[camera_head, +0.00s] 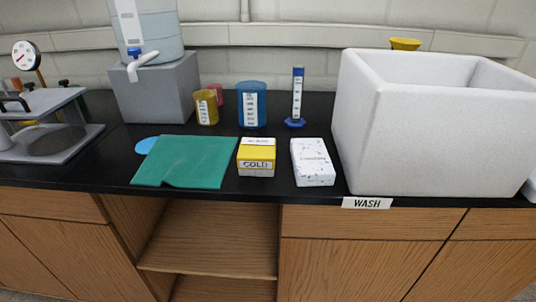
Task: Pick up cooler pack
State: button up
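Two small packs lie near the front edge of the black counter (285,184). One is a yellow and white box (256,157) with the word COLD on its front. To its right is a white, blue-speckled block (312,162) with print on top that is too small to read. I cannot tell for certain which is the cooler pack; the COLD label is on the yellow box. The two stand apart with a narrow gap between them. My gripper is not in view.
A green cloth (185,162) lies left of the yellow box. A large white foam box (380,135) stands close at the right. Behind are a blue beaker (252,105), a yellow beaker (206,108) and a blue-based cylinder (297,95). A metal stand (60,140) is far left.

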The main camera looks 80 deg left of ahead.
aim_at(313, 166)
jog(key=u, duration=2.1)
jog(key=k, duration=0.65)
jog(key=z, duration=0.65)
jog(key=i, duration=1.2)
jog(key=u, duration=0.6)
jog(key=i, duration=0.35)
jog(key=u, duration=0.45)
